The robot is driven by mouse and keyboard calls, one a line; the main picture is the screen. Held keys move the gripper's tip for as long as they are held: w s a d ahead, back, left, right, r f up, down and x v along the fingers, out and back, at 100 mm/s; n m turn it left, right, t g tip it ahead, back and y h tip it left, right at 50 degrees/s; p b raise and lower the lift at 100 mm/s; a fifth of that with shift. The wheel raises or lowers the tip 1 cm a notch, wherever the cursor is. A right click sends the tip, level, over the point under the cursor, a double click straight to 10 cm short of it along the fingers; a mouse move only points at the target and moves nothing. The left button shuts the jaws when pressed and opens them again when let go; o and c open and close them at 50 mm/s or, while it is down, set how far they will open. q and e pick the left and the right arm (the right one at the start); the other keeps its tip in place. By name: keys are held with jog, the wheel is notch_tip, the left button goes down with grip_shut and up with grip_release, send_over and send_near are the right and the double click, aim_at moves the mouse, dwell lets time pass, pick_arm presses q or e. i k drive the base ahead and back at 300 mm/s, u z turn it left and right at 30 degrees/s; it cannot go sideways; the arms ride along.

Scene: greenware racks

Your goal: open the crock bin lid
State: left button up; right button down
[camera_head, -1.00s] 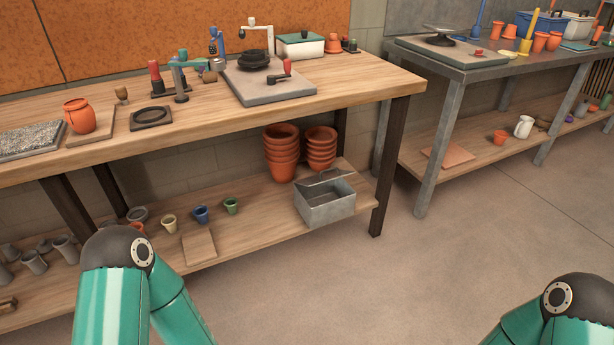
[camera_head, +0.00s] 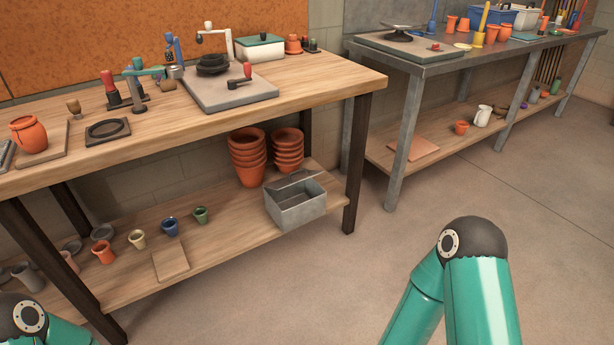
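No thing that I can surely name as the crock bin shows. A grey metal box (camera_head: 297,216) stands at the right end of the wooden bench's lower shelf, open at the top, with a flap along its back edge. A white box (camera_head: 259,50) with a dark green lid sits shut at the back of the bench top. I cannot tell whether either one is the crock bin. Both my grippers are out of view; only teal arm links with dark joints show at the lower left and lower right.
The wooden bench (camera_head: 200,150) carries a banding wheel, an orange pot (camera_head: 28,134) and tools. Stacked terracotta pots (camera_head: 248,158) stand behind the grey box. A grey metal table (camera_head: 430,55) is at the upper right. The floor in front and to the right is clear.

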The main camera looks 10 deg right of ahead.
aim_at(303, 174)
jog(key=u, duration=0.05)
jog(key=i, duration=1)
jog(key=z, duration=0.05)
